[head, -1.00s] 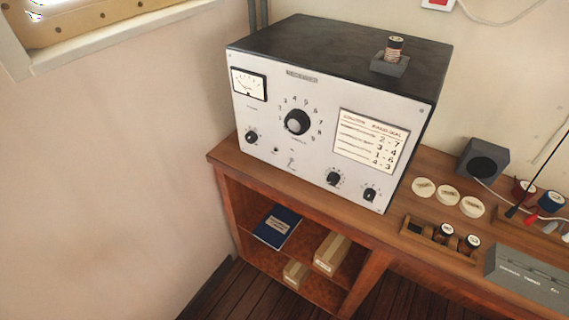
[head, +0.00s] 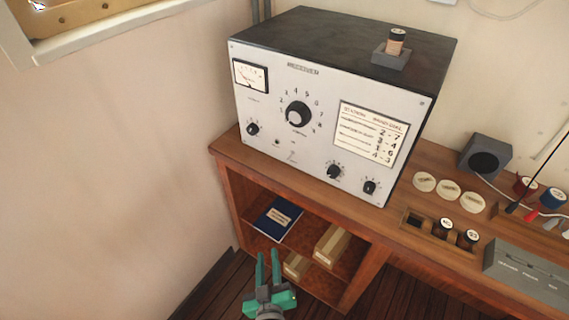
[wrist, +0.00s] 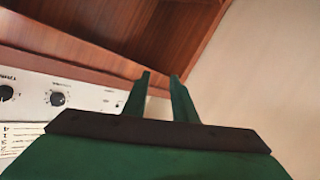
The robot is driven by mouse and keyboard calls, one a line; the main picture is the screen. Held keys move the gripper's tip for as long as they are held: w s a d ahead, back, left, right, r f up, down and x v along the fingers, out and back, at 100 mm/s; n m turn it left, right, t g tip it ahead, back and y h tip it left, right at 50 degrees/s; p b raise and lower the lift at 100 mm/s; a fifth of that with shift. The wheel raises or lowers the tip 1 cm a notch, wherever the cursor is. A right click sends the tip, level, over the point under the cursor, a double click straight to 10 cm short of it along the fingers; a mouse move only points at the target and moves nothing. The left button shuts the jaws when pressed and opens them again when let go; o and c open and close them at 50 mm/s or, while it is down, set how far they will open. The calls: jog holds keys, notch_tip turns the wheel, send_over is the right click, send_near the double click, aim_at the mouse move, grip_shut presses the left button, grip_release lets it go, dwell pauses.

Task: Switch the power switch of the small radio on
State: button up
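The radio (head: 262,115) is a box with a white front panel and a dark top, standing on the wooden desk. Its panel carries a gauge, a large dial, several small knobs and a small toggle switch (head: 292,156) low in the middle. The toggle is too small to tell its position. My gripper (head: 268,255) is green, in front of the shelf below the radio, apart from the panel. Its two fingers are spread with a gap and nothing between them. In the wrist view the gripper (wrist: 160,76) points past the panel (wrist: 85,95), which appears upside down.
The desk (head: 300,187) has an open shelf below with a blue book (head: 277,218) and small boxes (head: 331,246). A battery (head: 396,42) stands in a holder on the radio. To the right are a dark speaker (head: 484,157), round discs and a grey box (head: 525,275).

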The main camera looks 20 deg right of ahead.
jog(key=w+d+r+m+h, duration=0.3)
jog(key=w+r+m+h, duration=0.2)
jog(key=w+r, duration=0.45)
jog(key=m+g+h, duration=0.4)
jog(key=m+h, duration=0.1)
jog(key=m, duration=0.2)
send_near(291, 156)
jog(key=x, duration=0.6)
jog(key=shift+w+d+f, duration=0.15)
jog(key=shift+w+f, duration=0.15)
jog(key=shift+w, duration=0.05)
grip_shut()
